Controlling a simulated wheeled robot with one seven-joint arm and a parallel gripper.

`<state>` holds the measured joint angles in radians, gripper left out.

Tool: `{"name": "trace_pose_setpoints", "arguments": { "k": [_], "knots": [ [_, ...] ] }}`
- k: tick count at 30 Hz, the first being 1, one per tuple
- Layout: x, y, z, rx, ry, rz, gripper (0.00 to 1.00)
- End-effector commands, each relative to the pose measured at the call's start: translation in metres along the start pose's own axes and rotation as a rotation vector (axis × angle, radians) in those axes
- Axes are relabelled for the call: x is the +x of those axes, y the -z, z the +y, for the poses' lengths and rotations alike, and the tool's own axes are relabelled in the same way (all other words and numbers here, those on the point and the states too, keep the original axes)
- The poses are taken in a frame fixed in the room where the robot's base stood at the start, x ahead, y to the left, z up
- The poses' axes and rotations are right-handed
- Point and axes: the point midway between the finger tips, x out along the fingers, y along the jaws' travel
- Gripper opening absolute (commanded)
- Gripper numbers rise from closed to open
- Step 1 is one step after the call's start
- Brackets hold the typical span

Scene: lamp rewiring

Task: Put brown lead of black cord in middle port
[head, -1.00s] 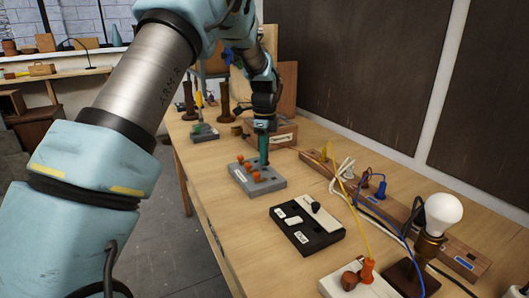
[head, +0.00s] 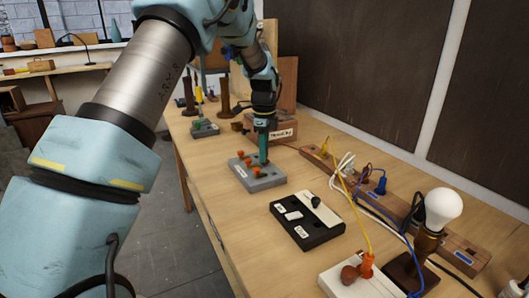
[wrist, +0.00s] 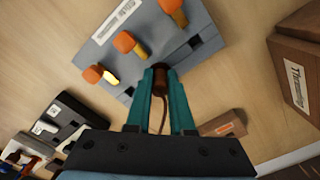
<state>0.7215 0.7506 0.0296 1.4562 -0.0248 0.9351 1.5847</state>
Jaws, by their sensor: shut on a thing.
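My gripper (wrist: 160,78) has teal fingers closed on a brown lead end (wrist: 160,83), and a thin brown wire trails from it between the fingers. In the head view, my gripper (head: 263,160) points down at the far side of a grey block (head: 262,184). In the wrist view the fingertips and lead end are at the edge of the grey block (wrist: 105,45), beside its row of three orange knobs (wrist: 123,42). I cannot tell whether the lead end touches the block or sits in a port. The port itself is hidden.
A wooden box with a label (head: 283,133) stands behind the block. A black box (head: 302,232), a wooden rail (head: 455,248) with coloured leads, and a lit-white bulb (head: 442,210) on a dark base stand to the right. Bare table lies left of the black box.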

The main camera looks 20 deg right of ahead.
Motion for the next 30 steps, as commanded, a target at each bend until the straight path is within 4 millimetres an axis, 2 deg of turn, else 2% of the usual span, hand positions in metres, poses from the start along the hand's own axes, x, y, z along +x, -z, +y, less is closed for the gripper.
{"name": "trace_pose_setpoints", "arguments": {
  "k": [30],
  "knots": [
    [0.0052,-0.0001,0.0001,0.000,0.000,0.000,0.00]
  ]
}}
